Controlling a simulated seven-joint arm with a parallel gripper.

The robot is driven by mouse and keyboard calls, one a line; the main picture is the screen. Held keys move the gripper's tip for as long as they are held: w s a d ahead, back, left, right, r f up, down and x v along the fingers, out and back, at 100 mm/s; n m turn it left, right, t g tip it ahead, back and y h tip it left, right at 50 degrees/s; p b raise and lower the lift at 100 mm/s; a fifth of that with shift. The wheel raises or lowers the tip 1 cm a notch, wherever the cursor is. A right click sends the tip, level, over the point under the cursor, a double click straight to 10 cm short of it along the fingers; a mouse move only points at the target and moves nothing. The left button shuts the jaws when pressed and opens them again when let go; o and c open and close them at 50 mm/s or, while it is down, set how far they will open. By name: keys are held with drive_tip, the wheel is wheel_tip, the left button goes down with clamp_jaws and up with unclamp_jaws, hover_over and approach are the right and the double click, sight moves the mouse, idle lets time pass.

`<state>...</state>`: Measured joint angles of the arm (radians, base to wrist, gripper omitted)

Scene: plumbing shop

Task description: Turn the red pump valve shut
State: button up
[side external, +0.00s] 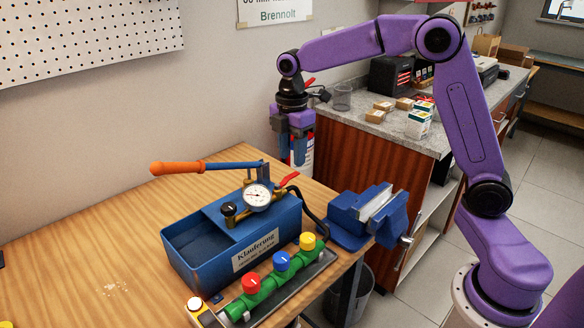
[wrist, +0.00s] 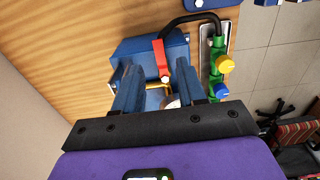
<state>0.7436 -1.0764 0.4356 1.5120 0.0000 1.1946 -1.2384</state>
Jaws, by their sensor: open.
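The blue test pump (side external: 238,236) stands on the wooden bench, with a round white gauge (side external: 257,196) on top. Its valve has a red lever (side external: 290,179) just right of the gauge, slanting up to the right. In the wrist view the red lever (wrist: 161,58) shows beyond and between my fingertips. My gripper (side external: 297,152) is open and empty, pointing down above the lever and apart from it. In the wrist view my gripper (wrist: 157,72) covers part of the pump, and the gauge is mostly hidden.
A green manifold (side external: 272,283) with red, blue and yellow knobs lies in front of the pump. A blue vise (side external: 370,215) is at the bench's right edge. The pump's orange-handled arm (side external: 178,168) reaches left. A black hose (wrist: 190,19) curves near the lever. The bench's left side is mostly clear.

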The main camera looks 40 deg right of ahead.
sight(292, 175)
drive_tip(key=shift+f, duration=2.4)
clamp_jaws()
